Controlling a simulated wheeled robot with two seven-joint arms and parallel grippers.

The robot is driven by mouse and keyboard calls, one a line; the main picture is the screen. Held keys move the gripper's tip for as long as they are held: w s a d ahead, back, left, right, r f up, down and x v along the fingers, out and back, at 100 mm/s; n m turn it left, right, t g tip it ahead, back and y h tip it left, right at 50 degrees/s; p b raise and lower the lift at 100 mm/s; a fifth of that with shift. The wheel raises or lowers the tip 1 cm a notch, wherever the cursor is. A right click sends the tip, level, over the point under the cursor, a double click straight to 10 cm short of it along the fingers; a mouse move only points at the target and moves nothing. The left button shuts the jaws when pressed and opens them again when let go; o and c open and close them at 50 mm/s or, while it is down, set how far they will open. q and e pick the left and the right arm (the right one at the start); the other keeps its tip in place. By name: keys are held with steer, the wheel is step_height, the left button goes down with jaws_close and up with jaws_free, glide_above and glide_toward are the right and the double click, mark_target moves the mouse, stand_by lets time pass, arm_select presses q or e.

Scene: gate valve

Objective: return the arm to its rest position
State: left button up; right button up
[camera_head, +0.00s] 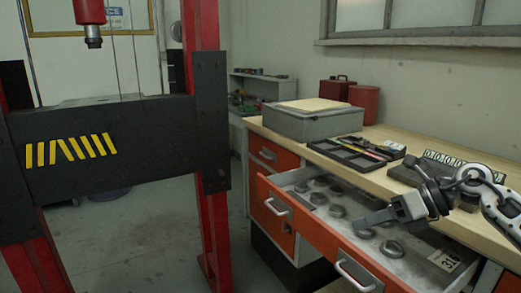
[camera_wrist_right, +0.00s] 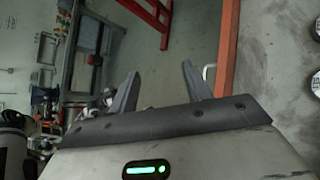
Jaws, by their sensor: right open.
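My right arm (camera_head: 490,195) comes in from the right edge in the head view. My right gripper (camera_head: 368,220) is over the open drawer (camera_head: 320,232), pointing left toward its front side. In the right wrist view my right gripper (camera_wrist_right: 158,80) shows two dark fingers spread apart with nothing between them. Whether the gripper touches the drawer cannot be told. My left gripper is in neither view. No gate valve can be made out.
The drawer holds several round metal parts (camera_head: 337,211). The wooden workbench (camera_head: 395,182) carries a grey box (camera_head: 311,123), a black tool tray (camera_head: 345,152) and a red can (camera_head: 364,102). A red and black press frame (camera_head: 115,150) stands at left. Open floor (camera_head: 150,235) lies between.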

steer(key=s+a+f+m+t+y, duration=0.3)
steer(key=a+m+t, duration=0.1)
steer(key=a+m, duration=0.3)
steer(key=s+a+f+m+t+y, duration=0.2)
steer(key=s+a+m+t+y, duration=0.15)
steer(key=a+m, duration=0.35)
steer(key=s+d+f+m+h, duration=0.2)
steer(key=s+f+m+h, duration=0.5)
steer(key=f+m, duration=0.4)
steer(key=s+d+f+m+h, duration=0.2)
steer(key=s+f+m+h, duration=0.4)
steer(key=m, duration=0.9)
steer(key=s+f, duration=0.3)
steer(key=f, duration=0.1)
steer(key=shift+s+d+f+m+g+h, duration=0.2)
steer(key=shift+s+f+m+g+h, duration=0.1)
steer(key=shift+s+f+g+h, duration=0.05)
